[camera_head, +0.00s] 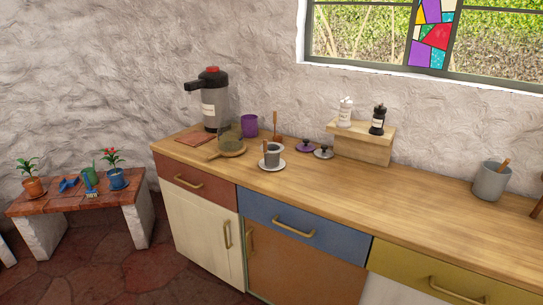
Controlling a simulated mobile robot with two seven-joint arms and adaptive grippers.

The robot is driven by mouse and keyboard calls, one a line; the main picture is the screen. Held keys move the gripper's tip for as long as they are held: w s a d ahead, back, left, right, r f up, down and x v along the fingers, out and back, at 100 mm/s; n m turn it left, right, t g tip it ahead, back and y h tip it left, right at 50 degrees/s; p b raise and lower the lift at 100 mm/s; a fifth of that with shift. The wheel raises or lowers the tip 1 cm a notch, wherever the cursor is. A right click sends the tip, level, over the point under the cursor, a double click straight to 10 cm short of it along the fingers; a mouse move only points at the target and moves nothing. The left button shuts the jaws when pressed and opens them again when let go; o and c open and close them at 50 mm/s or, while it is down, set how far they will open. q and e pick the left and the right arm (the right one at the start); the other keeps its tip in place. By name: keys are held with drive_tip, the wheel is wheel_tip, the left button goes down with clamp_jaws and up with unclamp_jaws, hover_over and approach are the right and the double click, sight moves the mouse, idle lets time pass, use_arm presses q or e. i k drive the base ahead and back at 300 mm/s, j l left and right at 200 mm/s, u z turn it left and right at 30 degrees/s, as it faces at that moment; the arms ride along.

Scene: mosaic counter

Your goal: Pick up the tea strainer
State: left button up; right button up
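No thing on the counter is clearly a tea strainer at this size. A small dark, mesh-like bowl (229,139) sits on a round wooden dish (239,152) at the counter's left part and may be it. A short handle (213,157) points from it toward the front left. Just right of it, a grey cup (273,155) with a brown stick stands on a white saucer (277,167). Neither of my grippers is in view.
A pump flask (212,105), a purple mug (249,125) and purple and grey lids (306,147) stand near the dish. A wooden riser (362,147) holds two shakers. A grey crock (491,182) is far right. The counter between is clear. A planter bench stands left.

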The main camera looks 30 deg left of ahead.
sight(272, 150)
drive_tip(key=u, duration=1.35)
